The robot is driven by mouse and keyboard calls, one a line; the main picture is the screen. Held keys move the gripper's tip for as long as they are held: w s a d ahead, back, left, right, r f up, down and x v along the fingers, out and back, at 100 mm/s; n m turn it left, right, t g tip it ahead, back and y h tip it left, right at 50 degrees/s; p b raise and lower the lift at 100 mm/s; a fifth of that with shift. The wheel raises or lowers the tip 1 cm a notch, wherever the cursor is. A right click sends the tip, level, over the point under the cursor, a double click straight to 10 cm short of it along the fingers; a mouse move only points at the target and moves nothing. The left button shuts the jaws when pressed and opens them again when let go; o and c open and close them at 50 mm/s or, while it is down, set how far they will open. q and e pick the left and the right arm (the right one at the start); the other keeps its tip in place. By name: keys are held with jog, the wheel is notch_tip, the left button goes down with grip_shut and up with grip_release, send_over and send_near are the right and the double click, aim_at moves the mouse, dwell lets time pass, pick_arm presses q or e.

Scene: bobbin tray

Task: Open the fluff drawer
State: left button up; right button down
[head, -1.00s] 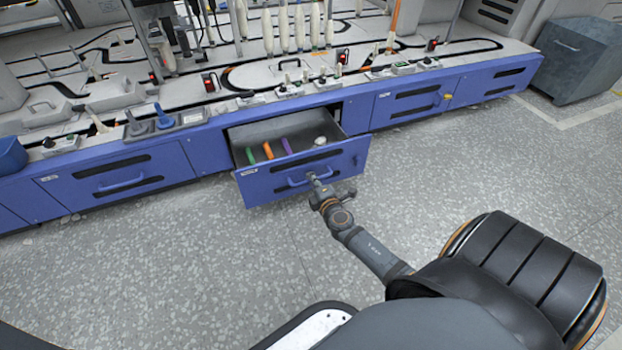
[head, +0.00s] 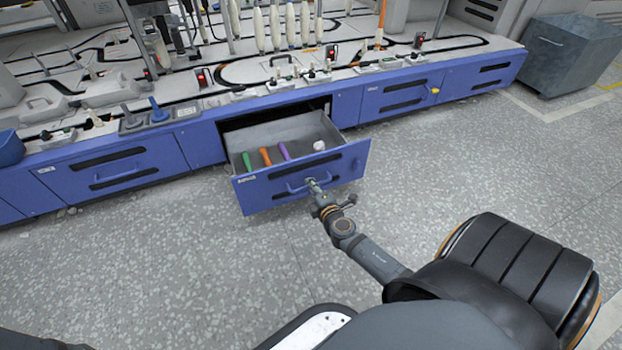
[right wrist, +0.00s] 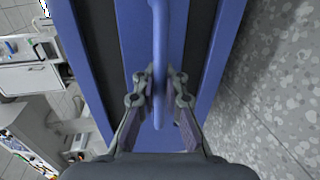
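The blue-fronted drawer (head: 262,200) is pulled out of the bench and stands open, with its grey inside showing. A small white clump (head: 319,145) lies inside at the right, beside green, orange and purple pieces (head: 265,156). My right gripper (head: 314,184) is at the drawer's blue bar handle (head: 294,190). In the right wrist view, the two fingers of my right gripper (right wrist: 160,88) close around the handle (right wrist: 160,30) from both sides. The label on the drawer front is too small to read. My left gripper is not in view.
Closed blue drawers sit on the left (head: 120,172) and right (head: 405,92) of the open one. The machine bench (head: 240,92) above carries spindles and fittings. A grey bin (head: 567,55) stands at the far right. The speckled floor (head: 180,260) in front is clear.

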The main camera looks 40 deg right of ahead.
jog(key=c, duration=1.7)
grip_release()
jog(key=shift+s, duration=0.1)
jog(key=v, duration=1.2)
jog(key=shift+r, duration=0.1)
jog(key=shift+r, duration=0.1)
